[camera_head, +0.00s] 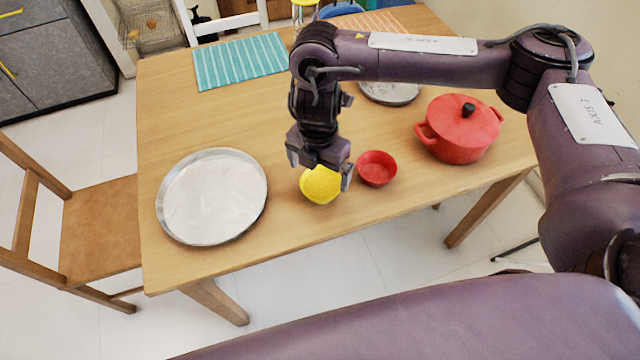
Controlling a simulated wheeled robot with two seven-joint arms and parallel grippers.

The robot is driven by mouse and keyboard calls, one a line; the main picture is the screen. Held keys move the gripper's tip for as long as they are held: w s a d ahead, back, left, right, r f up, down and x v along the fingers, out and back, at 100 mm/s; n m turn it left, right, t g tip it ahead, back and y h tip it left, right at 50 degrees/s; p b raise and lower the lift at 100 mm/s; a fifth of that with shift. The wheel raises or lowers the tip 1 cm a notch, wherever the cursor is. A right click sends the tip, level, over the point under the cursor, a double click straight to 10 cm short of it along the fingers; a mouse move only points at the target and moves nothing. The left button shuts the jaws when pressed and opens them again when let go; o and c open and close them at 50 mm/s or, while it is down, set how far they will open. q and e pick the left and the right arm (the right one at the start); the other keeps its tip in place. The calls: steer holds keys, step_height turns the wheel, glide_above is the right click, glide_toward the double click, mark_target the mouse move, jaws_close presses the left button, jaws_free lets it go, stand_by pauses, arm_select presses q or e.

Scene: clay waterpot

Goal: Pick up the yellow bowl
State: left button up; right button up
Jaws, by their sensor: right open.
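The yellow bowl (321,186) sits on the wooden table near its front edge, between a round metal tray and a small red bowl (377,168). My right gripper (320,172) is right at the yellow bowl, pointing down, with its fingers apart. One finger shows at the bowl's right side and the other at its upper left. The gripper hides the bowl's far rim. I cannot tell whether the fingers touch the bowl. My left gripper is not in view.
The large round metal tray (212,196) lies to the left. A red lidded pot (460,128) stands to the right. A smaller metal plate (390,92) and a teal striped placemat (240,61) lie farther back. A wooden chair (98,228) stands at the left.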

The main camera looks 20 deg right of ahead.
mark_target(321, 190)
steer(key=f, duration=0.4)
steer(key=f+b, duration=0.1)
steer(key=f, duration=0.1)
steer(key=shift+w+d, duration=0.15)
steer(key=shift+d, duration=0.15)
steer(key=c, duration=0.8)
